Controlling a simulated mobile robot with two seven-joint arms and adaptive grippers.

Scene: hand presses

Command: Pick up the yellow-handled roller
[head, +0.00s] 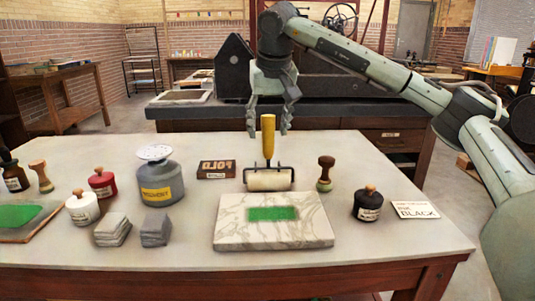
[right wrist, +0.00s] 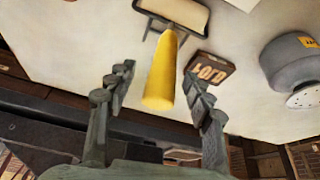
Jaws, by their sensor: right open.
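The roller has an upright yellow handle (head: 268,136) and a pale cylinder (head: 268,180) in a dark frame. It rests on the table behind the marble slab. My right gripper (head: 268,128) is open, pointing down, with its fingers on either side of the handle's top in the head view. In the right wrist view the yellow handle (right wrist: 162,75) shows between the open fingers of the right gripper (right wrist: 160,92), without clear contact. The pale cylinder (right wrist: 177,10) lies beyond it. My left gripper is in neither view.
A marble slab (head: 235,235) with a green ink patch stands in front of the roller. A dark block (head: 216,169) and a grey can (head: 160,180) are to its left. A wooden-handled stamp (head: 325,172) and a black jar (head: 368,205) are to its right.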

